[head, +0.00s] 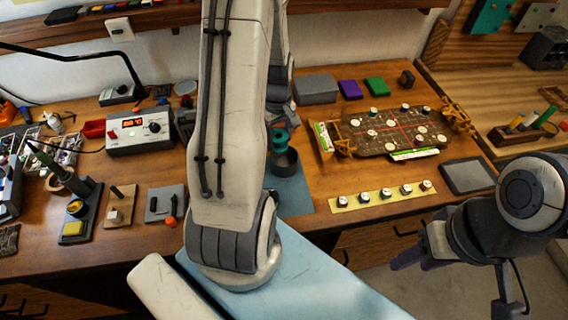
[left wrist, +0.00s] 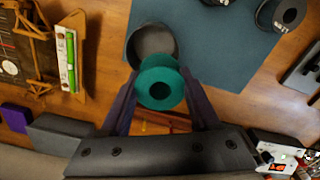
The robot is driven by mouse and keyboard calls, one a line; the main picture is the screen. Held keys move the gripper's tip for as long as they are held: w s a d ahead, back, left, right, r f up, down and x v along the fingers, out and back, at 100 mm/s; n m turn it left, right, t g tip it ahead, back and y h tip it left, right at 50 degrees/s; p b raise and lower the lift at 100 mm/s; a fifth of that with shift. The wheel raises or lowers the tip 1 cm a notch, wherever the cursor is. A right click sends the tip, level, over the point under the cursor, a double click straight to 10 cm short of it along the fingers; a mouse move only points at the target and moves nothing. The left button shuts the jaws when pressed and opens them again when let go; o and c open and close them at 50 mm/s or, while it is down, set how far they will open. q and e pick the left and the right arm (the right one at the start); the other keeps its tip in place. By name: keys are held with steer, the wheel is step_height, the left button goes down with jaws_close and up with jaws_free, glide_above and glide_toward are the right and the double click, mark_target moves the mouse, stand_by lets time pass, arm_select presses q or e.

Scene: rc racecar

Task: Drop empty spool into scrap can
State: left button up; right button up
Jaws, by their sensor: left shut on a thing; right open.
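The empty spool (head: 279,138) is teal with a round flange and a dark centre hole. It also shows between the fingers in the left wrist view (left wrist: 157,72). My left gripper (left wrist: 160,88) is shut on it; in the head view my left arm partly hides this gripper. The scrap can (head: 286,164) is a dark grey open round can on the blue mat. In the left wrist view the can (left wrist: 147,35) looks empty where visible, and the spool overlaps its rim. I cannot tell the height gap between them. My right gripper (head: 412,256) is open and empty, off the table's front edge.
The blue mat (head: 295,196) lies under the can. A game board (head: 385,132) and a yellow strip with several knobs (head: 383,197) lie to the right. A soldering station (head: 141,132) stands left.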

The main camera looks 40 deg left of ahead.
arm_select(q)
steer(key=o, duration=1.4)
steer(key=shift+r, duration=0.6)
step_height(320, 180, up, 9)
steer(key=b, duration=0.1)
steer(key=shift+r+b, duration=0.2)
steer(key=shift+b, duration=0.15)
